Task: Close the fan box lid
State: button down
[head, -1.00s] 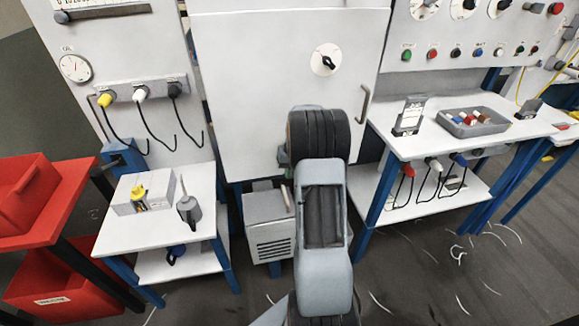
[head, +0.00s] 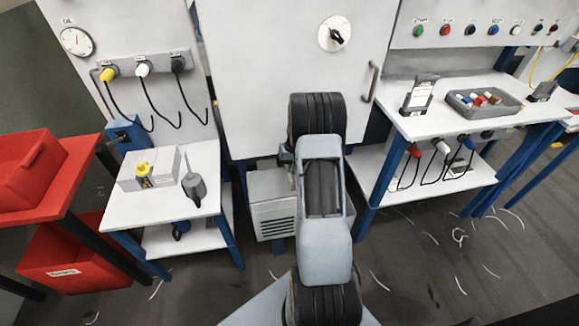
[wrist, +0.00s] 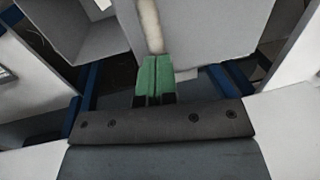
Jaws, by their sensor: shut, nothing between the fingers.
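The fan box (head: 272,212) is a light grey box with a slotted vent on its front. It stands low under the large white cabinet in the head view, partly covered by my arm. I cannot tell the lid's angle there. My gripper is hidden behind my arm in the head view. In the wrist view, the green fingertips of my gripper (wrist: 155,80) are together and empty.
A white side table (head: 150,209) with a small box and a grey bottle stands on the left, beside red bins (head: 35,170). A white bench (head: 440,124) with a tray (head: 485,106) stands on the right. Blue legs flank the fan box. Pale thread scraps lie on the floor.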

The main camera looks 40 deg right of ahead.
jog(key=shift+f, duration=0.1)
jog(key=shift+s+d+f+b, duration=0.1)
jog(key=shift+s+f+b, duration=0.05)
jog(key=shift+f+b, duration=0.7)
jog(key=shift+s, duration=0.2)
notch_tip(320, 180, up, 15)
jog(key=d+p, duration=0.2)
jog(key=p, duration=0.2)
jog(key=shift+s+d, duration=0.25)
jog(key=shift+d, duration=0.05)
